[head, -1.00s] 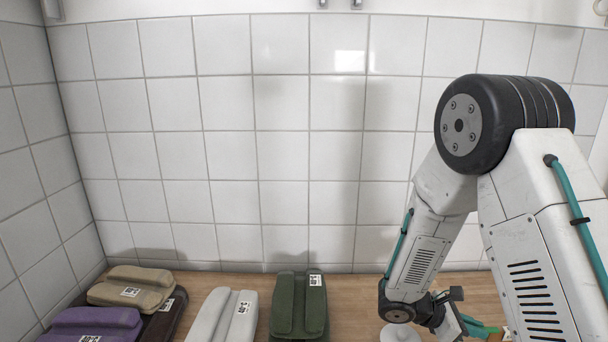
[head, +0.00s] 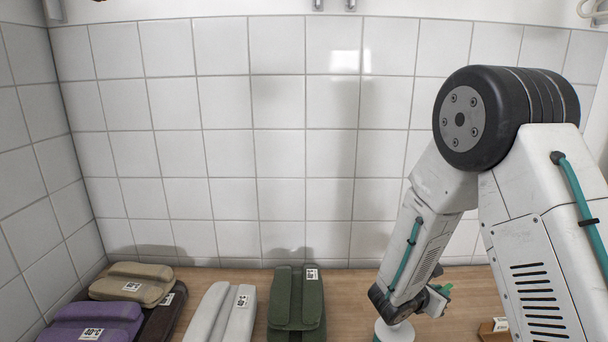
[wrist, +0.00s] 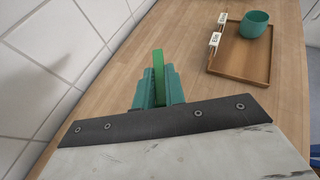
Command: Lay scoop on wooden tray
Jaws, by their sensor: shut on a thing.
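The green scoop (wrist: 158,62) is in my gripper (wrist: 158,88), between its teal fingers in the wrist view. Only a narrow bright green part of it shows, so its full shape is hidden. A corner of the tray (head: 488,332) shows at the bottom right of the head view, partly behind my arm.
A teal cup (wrist: 255,24) stands at the tray's far side, with white labels (wrist: 215,40) on its left edge. Folded cloths in green (head: 297,297), white (head: 222,315), tan (head: 132,282) and purple (head: 95,322) lie left on the counter. A tiled wall (head: 283,150) closes the back.

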